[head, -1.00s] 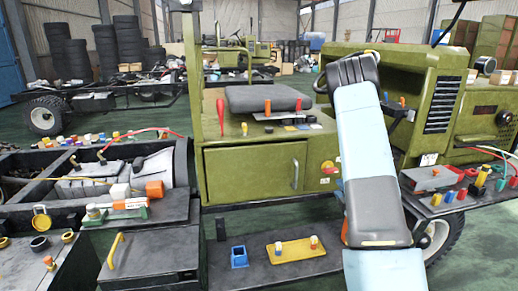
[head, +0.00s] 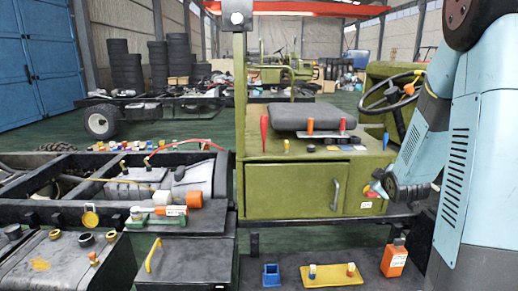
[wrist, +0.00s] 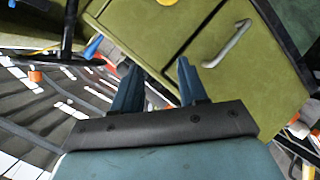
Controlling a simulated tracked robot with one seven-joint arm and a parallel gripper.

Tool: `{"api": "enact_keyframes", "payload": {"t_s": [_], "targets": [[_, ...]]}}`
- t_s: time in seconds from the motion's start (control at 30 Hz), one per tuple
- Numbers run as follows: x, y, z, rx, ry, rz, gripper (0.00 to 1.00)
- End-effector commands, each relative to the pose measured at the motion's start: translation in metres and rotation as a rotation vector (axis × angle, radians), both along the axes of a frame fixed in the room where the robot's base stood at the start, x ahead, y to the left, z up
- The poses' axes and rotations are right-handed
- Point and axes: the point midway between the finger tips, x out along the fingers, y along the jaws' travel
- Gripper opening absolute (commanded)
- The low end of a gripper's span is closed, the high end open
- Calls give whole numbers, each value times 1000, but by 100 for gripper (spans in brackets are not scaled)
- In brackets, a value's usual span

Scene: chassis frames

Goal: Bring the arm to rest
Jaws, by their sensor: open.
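My arm stands at the right side of the head view, folded upright, with its dark joint at the top right corner. One link slants down to a dark end beside the green cabinet (head: 290,190). In the wrist view my gripper (wrist: 157,75) shows two blue-grey fingers spread apart with nothing between them. The cabinet's door and its pale handle (wrist: 228,43) lie beyond the fingertips. I cannot tell how far the fingertips are from the door. The fingers cannot be made out in the head view.
An orange bottle (head: 394,258), a yellow tray (head: 333,275) and a blue open box (head: 271,275) stand on the low dark deck. A black seat (head: 310,117) tops the cabinet, with a steering wheel (head: 390,93) close to my arm. An open chassis frame lies at left.

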Motion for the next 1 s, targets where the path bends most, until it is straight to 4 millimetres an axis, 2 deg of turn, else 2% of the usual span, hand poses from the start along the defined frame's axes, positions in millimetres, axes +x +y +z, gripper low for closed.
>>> {"api": "enact_keyframes", "payload": {"t_s": [0.1, 0.27, 0.47, 0.77, 1.0], "targets": [[-15, 13, 22, 85, 34, -43, 43], [-41, 32, 45, 203, 95, -104, 43], [-82, 57, 71, 346, 175, -181, 43], [-158, 97, 102, 539, 303, -299, 43], [-231, 129, 119, 669, 414, -396, 43]]}}
